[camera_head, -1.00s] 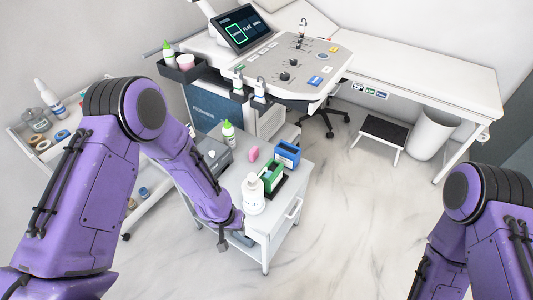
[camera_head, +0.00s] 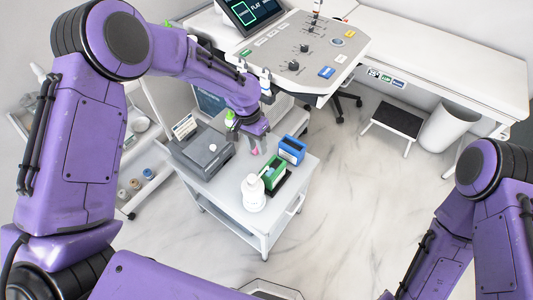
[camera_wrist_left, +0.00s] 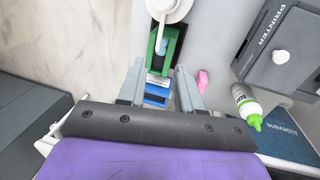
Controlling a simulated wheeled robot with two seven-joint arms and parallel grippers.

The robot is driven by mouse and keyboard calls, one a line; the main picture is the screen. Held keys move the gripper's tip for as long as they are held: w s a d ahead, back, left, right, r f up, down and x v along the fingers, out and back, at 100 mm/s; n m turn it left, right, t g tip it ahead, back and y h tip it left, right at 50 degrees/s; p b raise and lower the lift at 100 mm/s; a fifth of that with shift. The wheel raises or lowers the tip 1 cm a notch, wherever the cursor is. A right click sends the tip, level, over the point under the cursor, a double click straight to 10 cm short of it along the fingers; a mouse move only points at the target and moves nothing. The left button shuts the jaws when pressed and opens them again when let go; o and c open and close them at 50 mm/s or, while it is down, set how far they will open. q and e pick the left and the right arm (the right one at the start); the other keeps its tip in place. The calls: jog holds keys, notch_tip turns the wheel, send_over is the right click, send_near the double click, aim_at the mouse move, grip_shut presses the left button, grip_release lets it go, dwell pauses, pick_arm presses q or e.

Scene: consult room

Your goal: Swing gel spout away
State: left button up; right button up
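A white pump bottle (camera_head: 253,194) stands upright on the small white cart (camera_head: 225,205), near its front edge. My left gripper (camera_head: 260,149) is above the back of the cart, behind the white bottle. Its fingers (camera_wrist_left: 159,68) are apart with nothing held between them. My right gripper is out of view.
A green holder (camera_head: 273,174), a blue box (camera_head: 292,149) and a pink object (camera_head: 254,151) crowd the cart beside the white bottle. A grey printer (camera_head: 202,150) sits at the cart's left. The ultrasound console (camera_head: 290,55) stands behind. Open floor lies to the right.

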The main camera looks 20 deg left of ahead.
pick_arm(q)
jog(key=p, duration=0.1)
send_over(264, 171)
jog(key=a, duration=0.2)
notch_tip(264, 171, down, 5)
jog(key=f, duration=0.1)
jog(key=d+f, duration=0.1)
jog(key=f, duration=0.1)
jog(key=f+p, duration=0.1)
jog(key=f, duration=0.1)
jog(key=shift+w+d, duration=0.15)
jog(key=shift+w, duration=0.15)
jog(key=shift+s, duration=0.15)
grip_shut()
dwell(0.5)
